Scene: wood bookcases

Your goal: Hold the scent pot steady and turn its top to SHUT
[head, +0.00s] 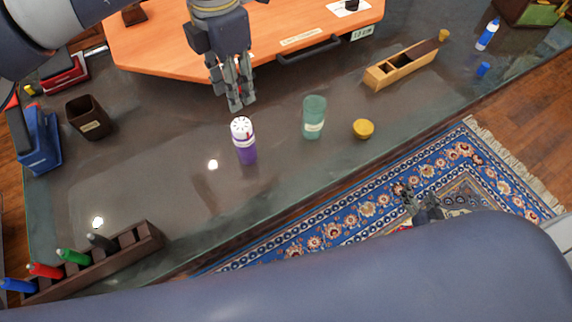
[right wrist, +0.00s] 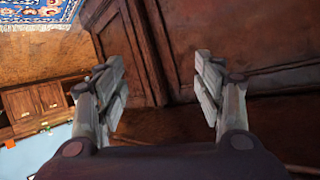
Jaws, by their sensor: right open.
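The scent pot (head: 243,145) stands upright on the dark glossy table, with a purple body and a white top with dark holes and a red mark. The top's setting is too small to read. My left gripper (head: 242,104) points down just behind the pot, close to its top but apart from it. Its fingertips look near each other, and whether they are shut is unclear. My right gripper (head: 418,200) is off the table's front edge over the rug, partly hidden by my arm. In the right wrist view my right gripper (right wrist: 162,92) is open and empty.
A green cup (head: 314,118) and a yellow lid (head: 363,129) stand right of the pot. A dark cup (head: 90,118) and blue stapler-like object (head: 39,140) are at left. A marker rack (head: 140,245) lies front left. A wooden box (head: 402,66) is at right.

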